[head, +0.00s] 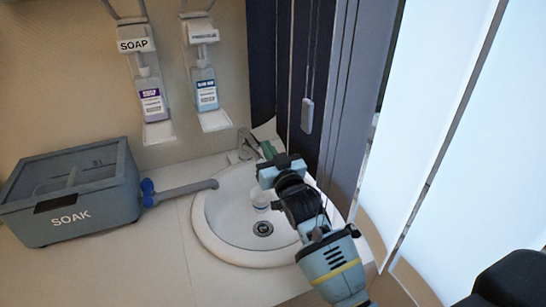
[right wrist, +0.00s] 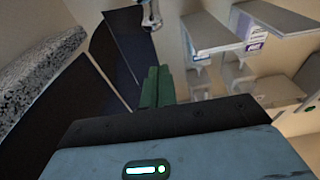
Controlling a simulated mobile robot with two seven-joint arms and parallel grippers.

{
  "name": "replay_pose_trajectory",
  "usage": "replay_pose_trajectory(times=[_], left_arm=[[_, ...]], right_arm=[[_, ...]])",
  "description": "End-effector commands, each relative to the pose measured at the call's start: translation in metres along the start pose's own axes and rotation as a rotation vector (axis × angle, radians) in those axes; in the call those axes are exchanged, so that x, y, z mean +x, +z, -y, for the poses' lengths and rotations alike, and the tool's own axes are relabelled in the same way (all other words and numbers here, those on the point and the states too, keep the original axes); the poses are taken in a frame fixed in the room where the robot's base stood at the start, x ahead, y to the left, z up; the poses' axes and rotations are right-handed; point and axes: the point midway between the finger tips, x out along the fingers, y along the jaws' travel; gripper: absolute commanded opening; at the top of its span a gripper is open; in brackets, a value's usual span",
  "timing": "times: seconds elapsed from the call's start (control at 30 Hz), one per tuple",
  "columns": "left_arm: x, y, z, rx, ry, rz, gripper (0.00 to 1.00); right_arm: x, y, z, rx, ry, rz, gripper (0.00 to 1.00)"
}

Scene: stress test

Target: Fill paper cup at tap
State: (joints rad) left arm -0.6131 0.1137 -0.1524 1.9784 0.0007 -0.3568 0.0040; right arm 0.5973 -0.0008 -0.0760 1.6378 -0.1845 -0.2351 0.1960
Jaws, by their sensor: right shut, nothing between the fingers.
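The tap (head: 246,146) is grey and stands at the back rim of the round white sink (head: 215,245). A small white object (head: 260,201), possibly the paper cup, shows inside the basin below the tap. It is partly hidden by my right gripper, so I cannot tell its full shape. My right gripper (head: 267,150) reaches over the basin with its green fingers beside the tap, and I cannot tell whether they touch it. In the right wrist view the green fingers (right wrist: 157,87) are together with nothing between them. My left gripper is not in view.
Two wall dispensers, one with a purple-labelled bottle (head: 152,102) and one blue-labelled (head: 205,93), hang behind. Dark panels and a hanging cord weight (head: 307,116) are close right of the tap.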

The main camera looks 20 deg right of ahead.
Motion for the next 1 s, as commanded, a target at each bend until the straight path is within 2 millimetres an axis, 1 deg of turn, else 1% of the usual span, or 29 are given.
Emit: replay_pose_trajectory(times=[0.03,0.1,0.3,0.93,0.97,1.0], left_arm=[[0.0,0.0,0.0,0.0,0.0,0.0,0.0],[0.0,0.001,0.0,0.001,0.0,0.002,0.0],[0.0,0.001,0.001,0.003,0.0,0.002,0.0],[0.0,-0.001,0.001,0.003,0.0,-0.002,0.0],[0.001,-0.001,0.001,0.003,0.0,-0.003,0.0],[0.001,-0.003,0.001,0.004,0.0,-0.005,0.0]], right_arm=[[-0.008,0.001,0.0,0.0,-0.001,0.0,0.0],[-0.016,0.001,0.0,0.0,-0.001,0.0,0.0],[-0.028,0.001,0.0,0.0,0.0,-0.001,0.0],[-0.029,0.0,0.0,0.0,0.0,-0.003,0.0],[-0.029,0.0,0.0,0.0,0.0,-0.003,0.03],[-0.029,0.0,0.0,0.0,0.0,-0.003,0.08]])
